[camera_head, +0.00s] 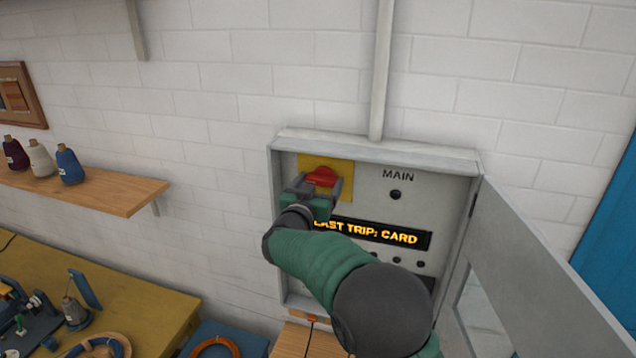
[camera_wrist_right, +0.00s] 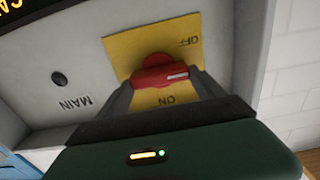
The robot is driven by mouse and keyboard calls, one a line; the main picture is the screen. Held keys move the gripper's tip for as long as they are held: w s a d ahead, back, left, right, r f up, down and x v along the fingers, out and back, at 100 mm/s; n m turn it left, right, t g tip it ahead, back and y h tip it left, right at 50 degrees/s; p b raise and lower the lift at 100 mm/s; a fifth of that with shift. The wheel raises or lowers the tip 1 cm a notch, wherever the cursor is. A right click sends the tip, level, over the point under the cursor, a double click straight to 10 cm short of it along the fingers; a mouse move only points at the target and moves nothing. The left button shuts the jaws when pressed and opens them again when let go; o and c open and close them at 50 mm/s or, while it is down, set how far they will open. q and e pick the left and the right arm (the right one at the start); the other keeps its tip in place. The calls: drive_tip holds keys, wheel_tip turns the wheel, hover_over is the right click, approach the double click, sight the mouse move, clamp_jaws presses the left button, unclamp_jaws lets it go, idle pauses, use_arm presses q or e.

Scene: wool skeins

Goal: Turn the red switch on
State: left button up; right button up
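The red switch (camera_head: 322,176) is a rotary handle on a yellow plate (camera_head: 345,170) inside an open grey wall box (camera_head: 376,146). My right gripper (camera_head: 318,187) reaches up to it, with one finger on each side of the handle. The right wrist view, upside down, shows the red switch (camera_wrist_right: 166,77) filling the space between the fingertips, with no clear gap. The handle lies crosswise there, its white mark at its right end. "OFF" is printed above right of it and "ON" below it. My left gripper is in neither view.
The box's door (camera_head: 520,285) hangs open to the right. A lit display (camera_head: 372,234) reading "LAST TRIP: CARD" is partly behind my right arm. A shelf with yarn cones (camera_head: 70,167) and a cluttered yellow table (camera_head: 150,305) are at left.

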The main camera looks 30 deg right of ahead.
drive_tip(key=c, duration=0.7)
drive_tip(key=m+b, duration=0.3)
drive_tip(key=b, duration=0.1)
drive_tip(key=shift+f+m, duration=0.25)
drive_tip(key=shift+m, duration=0.15)
drive_tip(key=m+b, duration=0.4)
drive_tip(key=m, duration=0.1)
drive_tip(key=shift+s+d+b, duration=0.1)
drive_tip(key=shift+d+b, duration=0.05)
drive_tip(key=shift+b, duration=0.2)
drive_tip(key=m+b, duration=0.4)
drive_tip(key=m, duration=0.2)
drive_tip(key=shift+s+b, duration=0.1)
drive_tip(key=shift+b, duration=0.3)
drive_tip(key=shift+m+b, duration=0.6)
drive_tip(key=shift+m, duration=0.8)
drive_tip(key=shift+r+m+b, duration=0.2)
drive_tip(key=shift+m+b, duration=0.1)
